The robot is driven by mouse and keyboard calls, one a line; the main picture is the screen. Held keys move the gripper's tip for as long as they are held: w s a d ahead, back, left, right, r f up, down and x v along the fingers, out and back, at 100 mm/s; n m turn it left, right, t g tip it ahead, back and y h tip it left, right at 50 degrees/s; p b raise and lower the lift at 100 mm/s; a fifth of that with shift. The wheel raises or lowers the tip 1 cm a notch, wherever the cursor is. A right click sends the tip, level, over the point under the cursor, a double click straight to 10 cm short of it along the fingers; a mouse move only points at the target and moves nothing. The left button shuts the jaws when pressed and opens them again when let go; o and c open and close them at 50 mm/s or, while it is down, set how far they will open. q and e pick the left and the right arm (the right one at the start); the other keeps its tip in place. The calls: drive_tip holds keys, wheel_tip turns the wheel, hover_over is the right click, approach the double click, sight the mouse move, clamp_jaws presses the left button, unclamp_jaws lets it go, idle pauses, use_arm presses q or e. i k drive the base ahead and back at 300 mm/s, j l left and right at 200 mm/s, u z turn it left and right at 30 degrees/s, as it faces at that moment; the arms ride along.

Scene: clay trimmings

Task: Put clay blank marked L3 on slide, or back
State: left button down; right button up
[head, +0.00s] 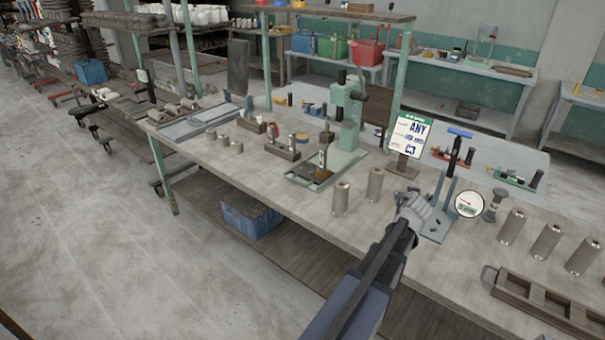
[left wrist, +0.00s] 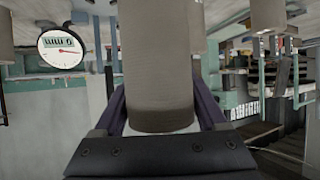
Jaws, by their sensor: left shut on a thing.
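My left gripper (head: 414,212) is above the bench, just left of the dial gauge. In the left wrist view it is shut on a grey-brown clay blank (left wrist: 158,70), a cylinder held between its two fingers. No L3 mark can be read on it. Two similar blanks (head: 341,198) (head: 374,184) stand upright on the bench left of the gripper. Several more (head: 511,228) stand to the right. A green press (head: 348,112) stands further back, with a low grey plate (head: 303,177) before it. I cannot tell which part is the slide. My right gripper is not in view.
The round dial gauge (head: 469,204) stands close to the gripper's right; it also shows in the left wrist view (left wrist: 62,47). A sign reading ANY (head: 408,136) stands behind. A compartmented tray (head: 508,286) lies at the right front edge. The bench front at left is clear.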

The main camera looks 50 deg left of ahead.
sight(309, 169)
drive_tip(key=u, duration=2.65)
drive_tip(key=i+u, duration=0.2)
drive_tip(key=u, duration=0.4)
drive_tip(key=i+l, duration=0.3)
drive_tip(key=i, duration=0.15)
drive_tip(key=i+l, duration=0.3)
drive_tip(key=i, duration=0.2)
drive_tip(key=i+l, duration=0.3)
drive_tip(key=i, duration=1.6)
drive_tip(key=i+z, duration=0.3)
drive_tip(key=z, duration=3.25)
